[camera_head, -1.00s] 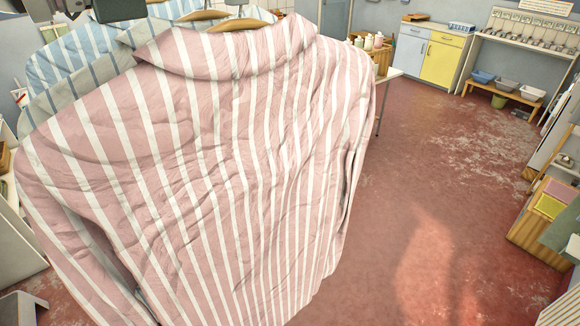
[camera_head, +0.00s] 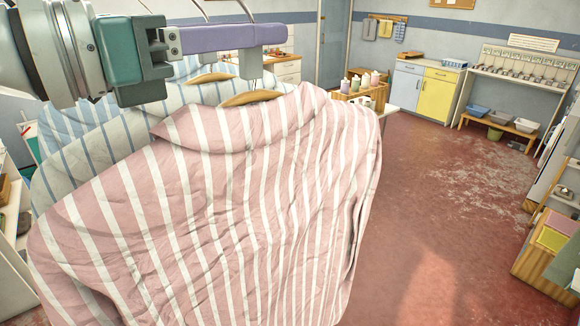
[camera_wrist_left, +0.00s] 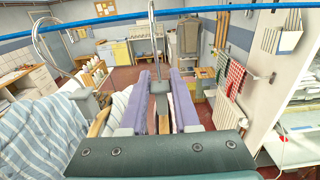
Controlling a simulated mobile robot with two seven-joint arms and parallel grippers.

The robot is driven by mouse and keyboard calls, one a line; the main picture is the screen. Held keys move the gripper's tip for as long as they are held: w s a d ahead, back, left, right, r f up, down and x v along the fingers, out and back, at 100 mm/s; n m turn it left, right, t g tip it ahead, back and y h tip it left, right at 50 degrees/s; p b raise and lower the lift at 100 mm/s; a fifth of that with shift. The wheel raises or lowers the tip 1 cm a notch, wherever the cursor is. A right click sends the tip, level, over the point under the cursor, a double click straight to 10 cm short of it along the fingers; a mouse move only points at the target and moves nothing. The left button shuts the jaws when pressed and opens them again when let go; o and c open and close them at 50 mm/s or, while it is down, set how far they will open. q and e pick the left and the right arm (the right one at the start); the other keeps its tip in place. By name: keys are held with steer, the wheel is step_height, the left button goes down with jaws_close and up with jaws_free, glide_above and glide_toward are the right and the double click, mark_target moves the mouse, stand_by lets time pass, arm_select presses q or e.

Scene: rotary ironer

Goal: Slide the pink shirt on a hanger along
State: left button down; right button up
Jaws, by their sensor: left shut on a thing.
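The pink and white striped shirt (camera_head: 235,200) hangs in front of me in the head view on a wooden hanger (camera_head: 250,98). My left gripper (camera_head: 270,36), with purple fingers and a teal body, is just above this hanger. In the left wrist view the purple fingers (camera_wrist_left: 160,100) stand on either side of the upright metal hook (camera_wrist_left: 154,40). The shirt is mostly hidden in that view. My right gripper is in neither view.
Blue-striped shirts (camera_head: 110,140) hang close behind the pink one, on the left. A blue rail (camera_wrist_left: 225,9) crosses the top of the left wrist view. A wooden crate of bottles (camera_head: 362,92) stands beyond the shirt. The red floor (camera_head: 440,180) on the right is clear.

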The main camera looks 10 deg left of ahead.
arm_select(q)
steer(key=s+d+p, duration=0.2)
steer(key=d+p, duration=0.1)
steer(key=shift+s+d+r, duration=0.1)
steer(key=shift+s+r, duration=0.05)
steer(key=shift+s, duration=0.05)
stand_by(0.4)
steer(key=shift+s+d+r+p, duration=0.1)
steer(key=shift+s+d+p, duration=0.8)
steer(key=shift+d+p, duration=0.25)
steer(key=shift+s+d+r+p, duration=0.1)
steer(key=shift+s+d+p, duration=0.8)
steer(key=shift+d+p, duration=0.25)
steer(key=shift+d, duration=0.1)
